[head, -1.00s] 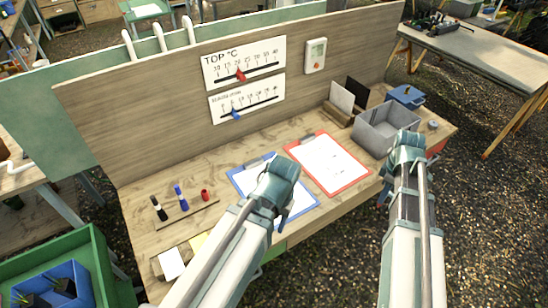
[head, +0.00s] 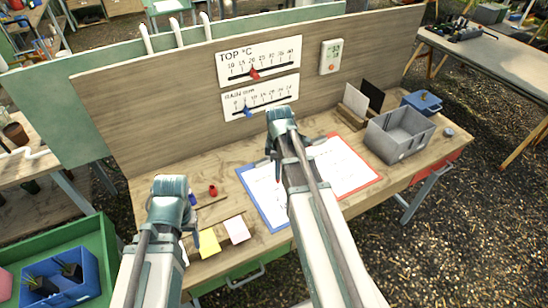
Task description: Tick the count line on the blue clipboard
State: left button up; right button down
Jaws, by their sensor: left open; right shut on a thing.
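The blue clipboard (head: 250,190) lies on the wooden bench with a white sheet on it. My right arm covers its right part, so I cannot make out the count line. My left gripper (head: 172,205) is open at the bench's left side, over the marker tray. The blue marker (head: 193,199) shows just right of it, partly hidden. A short red piece (head: 213,190) stands nearby. The black marker is not visible.
A red clipboard (head: 375,178) lies to the right, partly behind my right arm. A grey bin (head: 400,150) and a blue box (head: 422,103) stand beyond it. Yellow (head: 209,242) and white (head: 237,229) cards lie at the front. The backboard with two scales (head: 258,62) rises behind.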

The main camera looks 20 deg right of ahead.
pick_arm(q)
jog(key=shift+o, duration=0.5)
jog(key=shift+a+f+b, duration=0.1)
jog(key=shift+f+b, duration=0.3)
jog(key=shift+f, duration=0.05)
jog(key=shift+f+b, duration=1.95)
pick_arm(e)
jog(key=shift+w+d+f+m, duration=0.5)
jog(key=shift+d+f+m, duration=0.25)
jog(key=shift+d, duration=0.7)
jog(key=shift+w+d+f+m, duration=0.6)
jog(key=shift+d+f, duration=0.25)
jog(key=shift+d, duration=0.55)
jog(key=shift+w+d+f+m, duration=0.4)
jog(key=shift+d+f+m, duration=0.4)
jog(key=shift+d, duration=0.65)
pick_arm(q)
jog(key=shift+f+b, duration=0.6)
pick_arm(e)
jog(key=shift+f, duration=0.65)
jog(key=shift+s+d, duration=0.2)
jog(key=shift+s, duration=0.05)
jog(key=shift+w+d, duration=0.35)
jog(key=shift+w, duration=0.25)
pick_arm(q)
jog(key=shift+r, duration=0.1)
pick_arm(e)
jog(key=shift+r, duration=0.15)
